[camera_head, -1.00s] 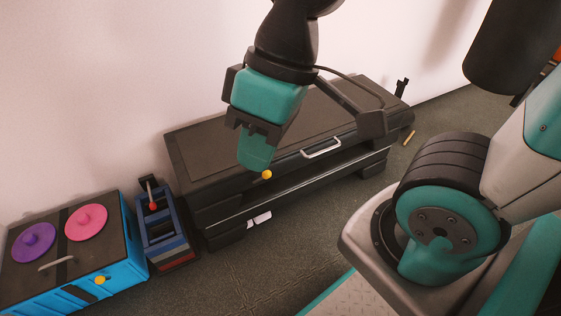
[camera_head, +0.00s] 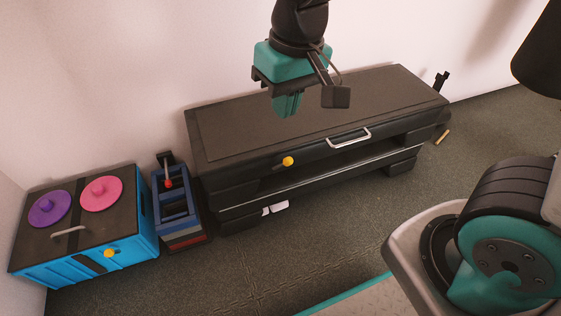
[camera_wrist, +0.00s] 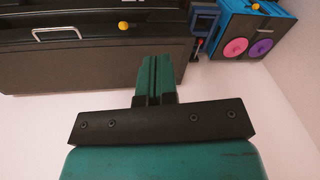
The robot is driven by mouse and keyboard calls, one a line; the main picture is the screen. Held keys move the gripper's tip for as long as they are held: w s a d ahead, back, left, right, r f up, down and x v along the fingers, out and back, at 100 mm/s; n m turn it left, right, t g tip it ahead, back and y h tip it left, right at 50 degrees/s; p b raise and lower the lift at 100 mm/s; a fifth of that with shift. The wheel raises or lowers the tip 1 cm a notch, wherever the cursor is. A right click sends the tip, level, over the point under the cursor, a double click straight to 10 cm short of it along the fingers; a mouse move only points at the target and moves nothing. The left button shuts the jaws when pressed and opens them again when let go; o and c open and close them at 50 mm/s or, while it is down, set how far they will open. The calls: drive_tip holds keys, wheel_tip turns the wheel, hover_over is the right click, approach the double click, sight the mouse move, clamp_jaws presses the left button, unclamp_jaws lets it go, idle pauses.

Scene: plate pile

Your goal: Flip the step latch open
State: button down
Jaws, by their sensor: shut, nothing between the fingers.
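The black step (camera_head: 240,140) stands against the wall, with a silver handle (camera_head: 349,138) on its front edge. The latch with a yellow knob (camera_head: 288,161) sits on that front, left of the handle; its dark lever points down-left from the knob. In the wrist view the knob (camera_wrist: 124,26) and handle (camera_wrist: 57,33) show beyond the fingers. My gripper (camera_head: 288,106) is shut and empty, above the step's top and behind the knob, apart from it. In the wrist view its teal fingers (camera_wrist: 155,72) lie together.
A blue box (camera_head: 130,255) with purple (camera_head: 49,208) and pink (camera_head: 101,194) lids and its own yellow knob (camera_head: 109,253) stands at left. Stacked blue, grey and red crates (camera_head: 178,226) stand between it and the step. Floor in front is open.

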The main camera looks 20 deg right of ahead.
drive_tip(key=w+a+f+m+t+h+b, duration=0.1)
drive_tip(key=w+f+m+h+b, duration=0.4)
drive_tip(key=w+f, duration=0.8)
wheel_tip(320, 180, down, 4)
drive_tip(key=shift+w+a+r+m, duration=0.15)
drive_tip(key=shift+w+a+m, duration=0.05)
drive_tip(key=shift+a+m, duration=0.1)
drive_tip(key=b, duration=0.5)
approach(283, 160)
wheel_tip(283, 160, down, 4)
drive_tip(key=w, duration=0.2)
drive_tip(key=shift+s+d+f+b, duration=0.25)
drive_tip(key=shift+d+f+b, duration=0.25)
drive_tip(key=shift+b, duration=0.2)
drive_tip(key=shift+s+d+f+b, duration=0.25)
drive_tip(key=shift+d+f+b, duration=0.3)
drive_tip(key=shift+b, duration=0.1)
drive_tip(key=shift+r, duration=0.1)
